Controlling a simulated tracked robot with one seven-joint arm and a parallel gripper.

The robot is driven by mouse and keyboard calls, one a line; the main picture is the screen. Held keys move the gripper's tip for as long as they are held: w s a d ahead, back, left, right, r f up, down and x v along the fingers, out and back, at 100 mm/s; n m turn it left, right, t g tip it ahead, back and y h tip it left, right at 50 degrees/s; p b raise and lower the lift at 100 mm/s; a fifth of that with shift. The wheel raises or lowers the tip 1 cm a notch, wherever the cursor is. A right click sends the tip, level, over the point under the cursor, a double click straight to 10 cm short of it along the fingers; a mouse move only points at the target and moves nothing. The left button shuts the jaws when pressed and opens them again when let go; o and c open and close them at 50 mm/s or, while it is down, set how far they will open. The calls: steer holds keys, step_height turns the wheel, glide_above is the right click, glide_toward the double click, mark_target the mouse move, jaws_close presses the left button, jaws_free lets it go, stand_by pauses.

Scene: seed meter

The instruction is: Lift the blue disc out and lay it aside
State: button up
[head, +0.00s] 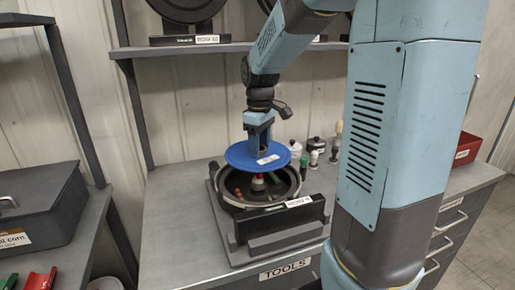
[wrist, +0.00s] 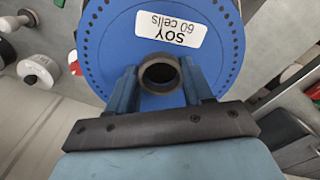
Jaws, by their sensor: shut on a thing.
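The blue disc (head: 236,155) is held level above the round black seed meter housing (head: 292,189) in the head view. It is clear of the housing's rim. My gripper (head: 260,150) points down and is shut on the disc's central hub. In the wrist view the disc (wrist: 110,45) fills the upper middle, with small holes along its edge and a white label reading "SOY 60 cells". There my gripper's fingers (wrist: 159,88) stand on both sides of the dark hub ring (wrist: 159,72). The housing's inside shows a red part and a pale centre piece below the disc.
The grey bench top (head: 170,225) is free to the left of the housing. Several small bottles and knobs (head: 316,146) stand behind it at the right. A dark box (head: 40,205) sits on the left bench, and a shelf (head: 225,47) with black discs hangs above. A red bin (head: 467,148) is at the far right.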

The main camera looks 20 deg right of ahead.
step_height(320, 180, up, 6)
stand_by(1.3)
stand_by(0.3)
